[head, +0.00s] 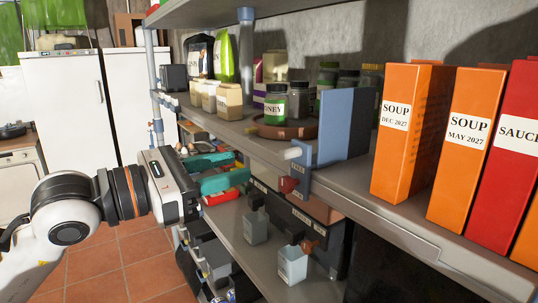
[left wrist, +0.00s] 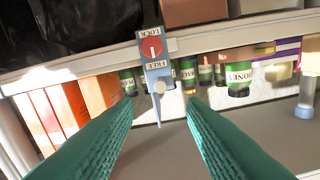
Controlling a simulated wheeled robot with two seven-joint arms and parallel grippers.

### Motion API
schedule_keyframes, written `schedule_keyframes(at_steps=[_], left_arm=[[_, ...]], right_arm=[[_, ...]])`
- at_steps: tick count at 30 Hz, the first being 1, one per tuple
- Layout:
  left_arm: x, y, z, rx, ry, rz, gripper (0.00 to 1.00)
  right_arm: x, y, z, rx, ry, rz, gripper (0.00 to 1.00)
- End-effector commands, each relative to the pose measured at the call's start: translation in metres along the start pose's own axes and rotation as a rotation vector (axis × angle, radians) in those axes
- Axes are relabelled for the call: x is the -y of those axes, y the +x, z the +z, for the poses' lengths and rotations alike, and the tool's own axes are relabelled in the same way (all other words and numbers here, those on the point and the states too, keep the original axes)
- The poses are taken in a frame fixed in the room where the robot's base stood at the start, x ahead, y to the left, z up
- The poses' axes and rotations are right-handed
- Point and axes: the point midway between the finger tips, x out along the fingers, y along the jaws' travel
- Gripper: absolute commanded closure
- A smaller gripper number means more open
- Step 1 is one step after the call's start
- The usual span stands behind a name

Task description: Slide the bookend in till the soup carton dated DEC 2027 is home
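The blue bookend (head: 344,128) stands upright on the grey shelf, with a white peg (head: 291,153) and a red knob (head: 288,185) at its front. In the left wrist view, the picture is upside down and the bookend's plate (left wrist: 156,66) carries FREE and LOCK labels around the red knob (left wrist: 151,47). The orange soup carton dated DEC 2027 (head: 392,155) stands right of the bookend, with a gap between. My left gripper (head: 241,170) is open and empty before the shelf front; its teal fingers (left wrist: 160,105) appear either side of the peg, apart from it. My right gripper is out of view.
A MAY 2027 soup carton (head: 462,145) and a red sauce carton (head: 507,165) stand further right. A honey jar (head: 275,105) and a brown round tray (head: 285,130) lie left of the bookend.

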Motion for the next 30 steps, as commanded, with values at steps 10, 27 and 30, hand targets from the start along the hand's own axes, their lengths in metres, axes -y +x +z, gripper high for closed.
schedule_keyframes(at_steps=[10,27,30], left_arm=[[-0.001,0.070,-0.004,0.001,-0.002,0.004,0.62],[-0.001,0.100,0.000,0.003,-0.001,0.001,0.62],[-0.001,0.100,0.000,0.003,-0.001,0.001,0.75]], right_arm=[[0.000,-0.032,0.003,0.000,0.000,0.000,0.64],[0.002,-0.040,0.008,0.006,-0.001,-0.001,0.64],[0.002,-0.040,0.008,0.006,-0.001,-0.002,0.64]])
